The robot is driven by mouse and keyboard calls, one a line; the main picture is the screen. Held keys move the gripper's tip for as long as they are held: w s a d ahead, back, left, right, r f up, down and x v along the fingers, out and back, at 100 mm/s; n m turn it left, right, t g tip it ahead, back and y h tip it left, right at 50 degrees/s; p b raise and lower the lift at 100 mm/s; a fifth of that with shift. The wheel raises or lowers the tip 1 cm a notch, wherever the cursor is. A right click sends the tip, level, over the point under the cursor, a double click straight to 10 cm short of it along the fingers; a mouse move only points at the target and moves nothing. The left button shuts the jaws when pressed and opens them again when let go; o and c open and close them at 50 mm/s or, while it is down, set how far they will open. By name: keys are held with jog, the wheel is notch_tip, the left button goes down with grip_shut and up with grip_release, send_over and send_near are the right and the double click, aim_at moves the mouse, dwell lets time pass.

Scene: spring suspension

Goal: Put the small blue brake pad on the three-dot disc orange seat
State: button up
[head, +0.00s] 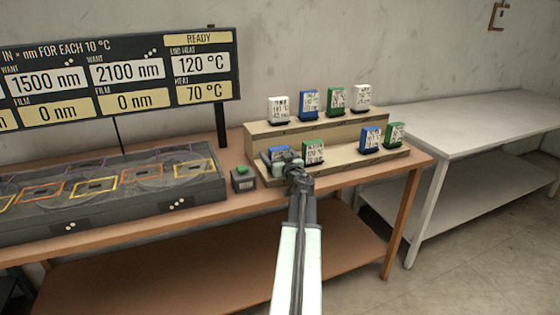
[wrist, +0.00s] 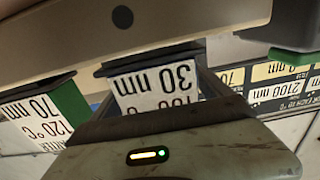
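A blue-backed block with a white label (head: 275,153), apparently the brake pad, stands on the lower step of the wooden rack. My gripper (head: 292,166) is at this block and hides part of it. In the wrist view a labelled block (wrist: 160,85) shows between my two jaws, its label reading "30 nm" upside down. The jaws stand apart, but whether they press on it is unclear. The orange seat (head: 141,171) is an orange outline on the right part of the dark tray, above a three-dot mark (head: 178,203). It looks empty.
A green block (head: 313,152) stands just right of my gripper. Other blue (head: 371,138), green and white blocks stand on the wooden rack (head: 340,164). A small box with a green button (head: 243,180) sits between tray and rack. A display board (head: 120,80) stands behind the tray.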

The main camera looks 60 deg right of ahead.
jog(key=c, duration=1.6)
jog(key=shift+r, duration=0.1)
notch_tip(320, 180, up, 12)
jog(key=p, duration=1.2)
jog(key=shift+r, duration=0.15)
